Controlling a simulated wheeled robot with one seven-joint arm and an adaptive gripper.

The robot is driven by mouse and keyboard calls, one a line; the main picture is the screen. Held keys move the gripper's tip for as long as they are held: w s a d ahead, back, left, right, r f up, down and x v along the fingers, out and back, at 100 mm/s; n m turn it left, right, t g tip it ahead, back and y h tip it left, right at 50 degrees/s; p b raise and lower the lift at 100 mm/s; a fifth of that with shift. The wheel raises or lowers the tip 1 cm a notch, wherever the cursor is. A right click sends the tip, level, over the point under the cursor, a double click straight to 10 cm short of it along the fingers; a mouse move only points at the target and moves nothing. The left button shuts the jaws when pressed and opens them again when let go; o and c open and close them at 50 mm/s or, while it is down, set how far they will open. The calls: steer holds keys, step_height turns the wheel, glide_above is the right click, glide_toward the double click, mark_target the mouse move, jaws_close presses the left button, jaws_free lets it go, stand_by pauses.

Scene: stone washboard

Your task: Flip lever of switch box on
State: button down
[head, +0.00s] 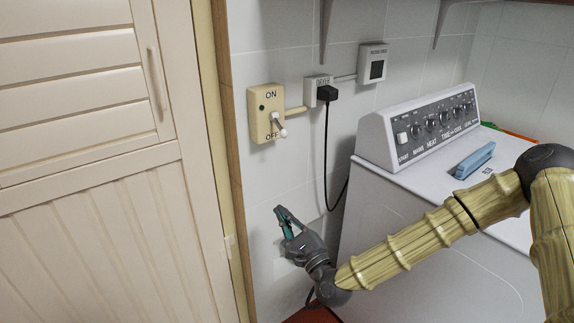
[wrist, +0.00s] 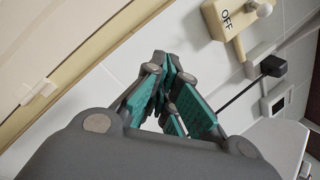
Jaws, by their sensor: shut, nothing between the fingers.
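The switch box (head: 265,113) is a cream plate on the tiled wall, marked ON at the top and OFF at the bottom. In the wrist view, part of the switch box (wrist: 228,22) shows at the top right with the OFF label, and the lever's round tip (wrist: 263,9) is at the frame edge. My gripper (head: 279,211) is below the switch box, apart from it, and its fingers are shut with nothing held. The teal-padded fingers also show in the wrist view (wrist: 163,62).
A cream door (head: 95,150) with a wooden frame stands left. A dryer outlet (head: 318,88) with a black plug and hanging cord is right of the switch. A white dryer (head: 400,190) with a blue stapler-like object (head: 474,160) on top stands right.

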mark_target(279, 127)
steer(key=w+d+r+m+t, duration=0.1)
steer(key=d+r+m+t, duration=0.1)
steer(key=r, duration=0.3)
steer(key=w+d+r+m+t, duration=0.1)
steer(key=d+r+m+t, duration=0.1)
steer(key=r, duration=0.3)
steer(key=shift+w+d+r+m+h+b, duration=0.15)
steer(key=shift+w+r+m+h+b, duration=0.15)
steer(key=shift+r+m, duration=0.1)
steer(key=p+x, duration=0.2)
steer(key=x, duration=0.8)
steer(key=shift+s+r, duration=0.1)
steer(key=shift+s+d+r+g+p, duration=0.1)
steer(key=shift+s+d+g+p, duration=0.15)
steer(key=shift+p, duration=0.2)
